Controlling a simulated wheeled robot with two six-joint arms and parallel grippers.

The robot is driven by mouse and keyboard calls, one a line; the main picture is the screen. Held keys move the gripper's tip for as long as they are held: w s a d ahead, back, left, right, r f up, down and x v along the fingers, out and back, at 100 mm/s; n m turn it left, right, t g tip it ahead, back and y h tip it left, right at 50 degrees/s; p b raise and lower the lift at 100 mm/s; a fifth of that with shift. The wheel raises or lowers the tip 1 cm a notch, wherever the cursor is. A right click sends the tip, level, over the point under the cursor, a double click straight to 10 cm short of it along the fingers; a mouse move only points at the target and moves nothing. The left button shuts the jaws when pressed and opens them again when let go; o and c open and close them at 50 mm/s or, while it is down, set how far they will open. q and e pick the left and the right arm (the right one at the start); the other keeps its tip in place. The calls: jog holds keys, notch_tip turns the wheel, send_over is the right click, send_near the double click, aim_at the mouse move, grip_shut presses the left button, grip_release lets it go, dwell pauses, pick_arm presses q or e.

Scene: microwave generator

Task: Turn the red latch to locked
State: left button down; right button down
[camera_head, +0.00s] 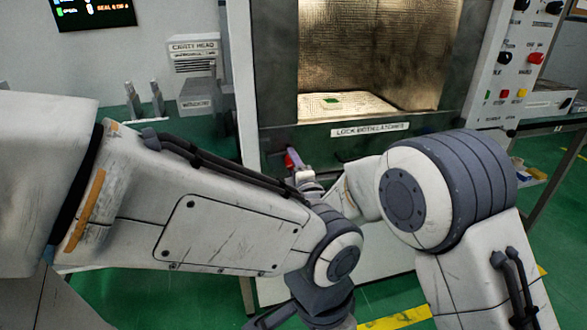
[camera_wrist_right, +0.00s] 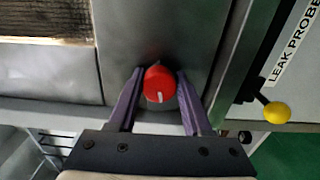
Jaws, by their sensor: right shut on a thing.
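The red latch (camera_head: 289,161) is a round red knob on the front of the microwave generator, below the left end of the chamber opening. In the right wrist view the red latch (camera_wrist_right: 160,84) shows a short white mark at its lower part. My right gripper (camera_head: 299,163) is at the latch, and in its wrist view the right gripper (camera_wrist_right: 160,73) has one purple-grey finger on each side of the knob, shut on it. My left arm crosses the head view in front of the machine; its gripper cannot be made out.
The lit chamber (camera_head: 350,60) is open above a "lock both latches" label (camera_head: 370,130). A yellow-tipped lever (camera_wrist_right: 276,112) sits to the right of the latch. A control panel (camera_head: 510,60) is at the right. My left arm fills much space before the machine.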

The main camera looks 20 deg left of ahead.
jog(key=m+b, duration=0.2)
jog(key=m, duration=0.3)
jog(key=shift+m, duration=0.3)
jog(key=shift+r+m+b, duration=0.1)
jog(key=shift+m+b, duration=0.85)
jog(key=shift+m, duration=0.75)
jog(key=shift+r, duration=0.1)
jog(key=shift+c, duration=1.8)
grip_release()
jog(key=shift+s, duration=0.1)
jog(key=v, duration=1)
jog(key=shift+d, duration=0.2)
